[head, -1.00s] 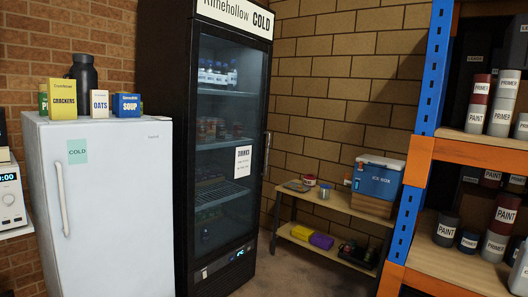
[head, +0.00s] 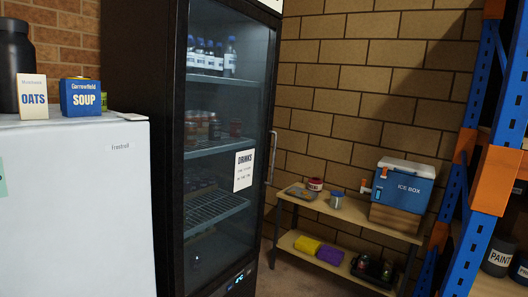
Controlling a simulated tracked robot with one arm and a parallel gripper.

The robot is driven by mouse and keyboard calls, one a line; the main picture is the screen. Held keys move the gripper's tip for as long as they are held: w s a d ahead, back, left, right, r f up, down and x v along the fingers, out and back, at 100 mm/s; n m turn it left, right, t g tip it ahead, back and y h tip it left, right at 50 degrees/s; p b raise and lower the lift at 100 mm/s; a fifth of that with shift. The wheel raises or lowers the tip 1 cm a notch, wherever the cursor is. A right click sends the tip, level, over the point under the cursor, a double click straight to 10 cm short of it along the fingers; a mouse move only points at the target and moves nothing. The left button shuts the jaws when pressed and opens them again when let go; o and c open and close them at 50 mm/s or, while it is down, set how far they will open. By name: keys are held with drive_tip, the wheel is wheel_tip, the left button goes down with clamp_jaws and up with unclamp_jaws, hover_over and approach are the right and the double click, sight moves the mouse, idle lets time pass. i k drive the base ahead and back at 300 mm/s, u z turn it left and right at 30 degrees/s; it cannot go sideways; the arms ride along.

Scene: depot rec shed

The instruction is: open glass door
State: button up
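The glass door (head: 217,170) belongs to a tall black drinks fridge in the middle of the head view. It looks shut, with a dark frame and a white "DRINKS" notice (head: 243,170) on the glass. A vertical metal handle (head: 271,158) stands at the door's right edge. Behind the glass are bottles (head: 211,57) on the top shelf, cans or jars (head: 200,128) below, and a wire shelf (head: 212,210). My gripper does not show in the head view.
A white fridge (head: 75,215) with oats (head: 33,94) and soup (head: 80,97) boxes on top stands at the left. A low wooden bench (head: 350,215) with a blue ice box (head: 402,187) is at the right. Blue-and-orange racking (head: 497,180) stands at the right edge. Little floor shows.

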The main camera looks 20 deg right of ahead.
sight(177, 47)
drive_tip(key=i, duration=2)
drive_tip(key=z, duration=1.6)
drive_tip(key=i, duration=1.7)
drive_tip(key=u, duration=1.45)
